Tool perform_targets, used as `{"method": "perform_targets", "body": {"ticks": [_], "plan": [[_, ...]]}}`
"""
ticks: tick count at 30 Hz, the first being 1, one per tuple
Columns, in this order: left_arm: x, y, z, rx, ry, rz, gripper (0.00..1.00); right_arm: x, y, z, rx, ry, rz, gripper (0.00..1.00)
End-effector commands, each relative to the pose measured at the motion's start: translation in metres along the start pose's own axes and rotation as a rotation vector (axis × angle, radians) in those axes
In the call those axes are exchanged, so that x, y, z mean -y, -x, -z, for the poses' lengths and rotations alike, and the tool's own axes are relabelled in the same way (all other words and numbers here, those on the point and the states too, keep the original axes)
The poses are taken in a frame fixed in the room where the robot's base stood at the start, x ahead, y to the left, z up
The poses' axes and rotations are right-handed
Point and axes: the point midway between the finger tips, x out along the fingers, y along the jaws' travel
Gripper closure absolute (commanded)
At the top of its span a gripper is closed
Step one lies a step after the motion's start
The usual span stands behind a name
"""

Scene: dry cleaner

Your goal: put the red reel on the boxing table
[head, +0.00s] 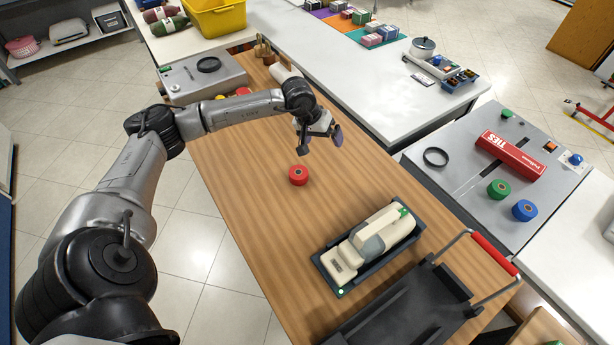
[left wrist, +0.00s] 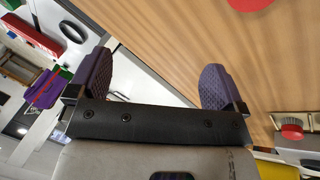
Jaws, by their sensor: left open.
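The red reel (head: 298,176) rests on the wooden table (head: 245,190) in the head view. A red round part at the top edge of the left wrist view (left wrist: 249,4) looks like the same reel, mostly cut off. My left gripper (head: 319,140) is above the wooden table, beyond the reel in the head view and apart from it. Its two purple fingers are spread in the left wrist view (left wrist: 156,80), with nothing between them. I cannot tell for certain which surface is the boxing table; a grey worktop (head: 460,190) at the right bears a red ties box (head: 510,155). My right gripper is out of view.
A green reel (head: 499,189), a blue reel (head: 525,210) and a black ring (head: 435,157) are on the grey worktop. A cream handheld device (head: 375,240) lies in a dark tray nearer me. A black carrier with a red handle (head: 494,253) is beside it.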

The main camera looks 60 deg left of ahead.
Motion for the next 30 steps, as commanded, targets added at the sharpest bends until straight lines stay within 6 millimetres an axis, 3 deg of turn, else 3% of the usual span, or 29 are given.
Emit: {"method": "perform_targets", "body": {"ticks": [6, 12, 24, 30], "plan": [[0.040, 0.007, -0.023, 0.154, -0.057, 0.250, 0.03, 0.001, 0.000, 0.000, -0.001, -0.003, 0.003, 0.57], [0.054, 0.010, -0.036, 0.235, -0.079, 0.328, 0.03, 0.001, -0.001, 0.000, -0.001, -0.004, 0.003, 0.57], [0.075, -0.047, -0.050, 0.242, -0.093, 0.328, 0.03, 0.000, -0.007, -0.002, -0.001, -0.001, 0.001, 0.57], [0.080, -0.063, -0.054, 0.240, -0.094, 0.326, 0.03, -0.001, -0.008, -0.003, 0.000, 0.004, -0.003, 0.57]]}}
